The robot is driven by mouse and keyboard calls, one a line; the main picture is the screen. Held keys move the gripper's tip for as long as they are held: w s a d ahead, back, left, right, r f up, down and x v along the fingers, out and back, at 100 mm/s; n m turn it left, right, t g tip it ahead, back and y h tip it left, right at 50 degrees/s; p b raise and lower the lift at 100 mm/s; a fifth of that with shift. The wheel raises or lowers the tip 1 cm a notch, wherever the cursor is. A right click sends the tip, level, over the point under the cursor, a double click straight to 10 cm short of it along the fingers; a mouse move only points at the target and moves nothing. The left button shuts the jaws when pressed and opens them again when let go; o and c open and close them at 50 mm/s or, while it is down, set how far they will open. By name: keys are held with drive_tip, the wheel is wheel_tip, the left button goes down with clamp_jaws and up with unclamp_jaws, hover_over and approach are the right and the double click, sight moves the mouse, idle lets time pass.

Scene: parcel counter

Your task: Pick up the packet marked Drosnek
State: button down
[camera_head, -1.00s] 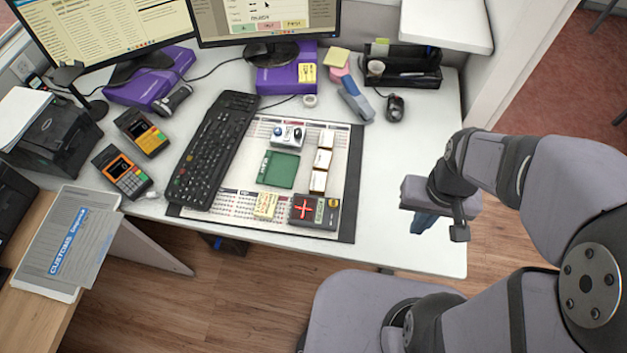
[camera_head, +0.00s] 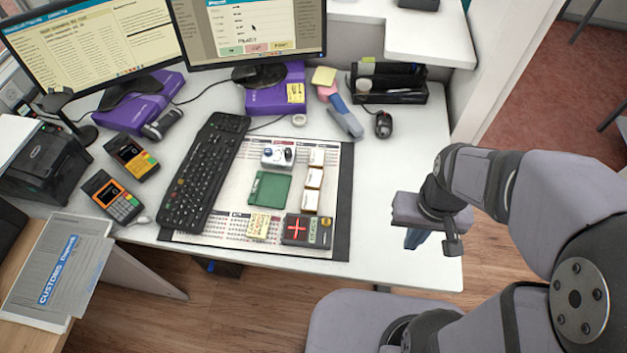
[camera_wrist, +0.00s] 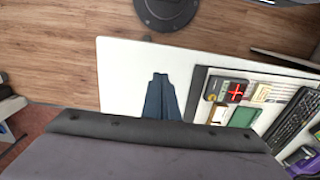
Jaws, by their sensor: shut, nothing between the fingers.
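No name Drosnek is readable on any item, so I cannot tell which is that packet. On the desk mat lie a green packet (camera_head: 268,190), a dark box with a red cross (camera_head: 297,231), a white item with dark round parts (camera_head: 277,157) and a column of three small white-and-tan boxes (camera_head: 313,178). The green packet (camera_wrist: 243,117) and the dark box (camera_wrist: 229,91) also show in the wrist view. My gripper (camera_head: 415,238) is shut and empty above the desk's right part, apart from the mat items.
A black keyboard (camera_head: 203,172) lies left of the mat (camera_head: 342,190), with two card terminals (camera_head: 113,197) beyond it. The desk right of the mat is clear.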

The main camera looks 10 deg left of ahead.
drive_tip(key=c, duration=1.1)
unclamp_jaws()
drive_tip(key=shift+w, duration=0.1)
drive_tip(key=b, duration=0.7)
hover_over(314, 178)
drive_tip(key=shift+m, duration=0.4)
drive_tip(key=f, duration=1)
drive_tip(key=shift+w+d, duration=0.15)
drive_tip(key=shift+d, duration=0.15)
drive_tip(key=shift+a+f+p, duration=0.15)
drive_tip(key=shift+f+p, duration=0.35)
drive_tip(key=shift+f, duration=1.35)
drive_tip(key=shift+a+f+p, duration=0.1)
drive_tip(key=shift+f+p, duration=0.35)
drive_tip(key=shift+f, duration=1.35)
